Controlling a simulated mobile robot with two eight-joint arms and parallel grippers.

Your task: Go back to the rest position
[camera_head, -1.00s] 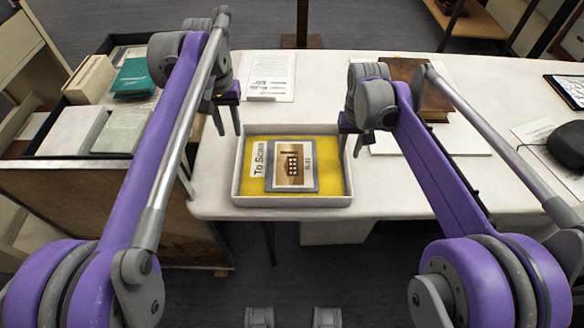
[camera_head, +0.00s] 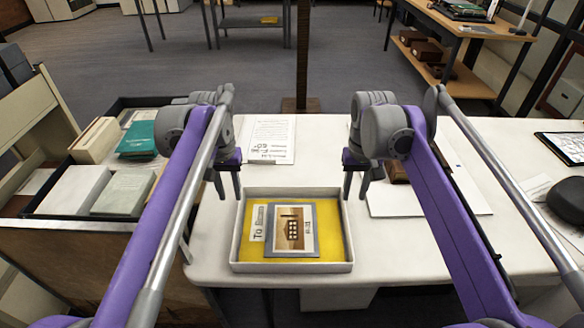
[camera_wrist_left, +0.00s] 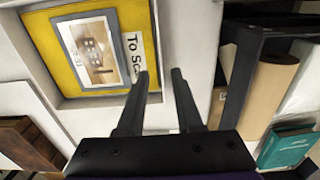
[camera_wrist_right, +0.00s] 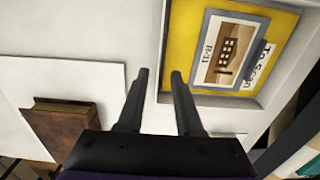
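My left gripper (camera_head: 228,190) is open and empty above the table, just left of a white tray (camera_head: 238,240). It also shows in the left wrist view (camera_wrist_left: 158,78) with its fingers apart. My right gripper (camera_head: 356,190) is open and empty just right of the tray's back corner. In the right wrist view (camera_wrist_right: 160,78) its fingers are apart too. The tray has a yellow floor, and a framed picture of a building (camera_head: 290,229) lies in it beside a "To Scan" label (camera_head: 259,222).
A dark-edged bin (camera_head: 30,212) with boxes and green folders (camera_head: 138,138) stands at the left. A printed sheet (camera_head: 271,139) lies behind the tray. A brown book (camera_wrist_right: 62,130) lies on a white sheet at the right, partly hidden by my arm. A tablet (camera_head: 568,147) and a dark object (camera_head: 568,203) are further right.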

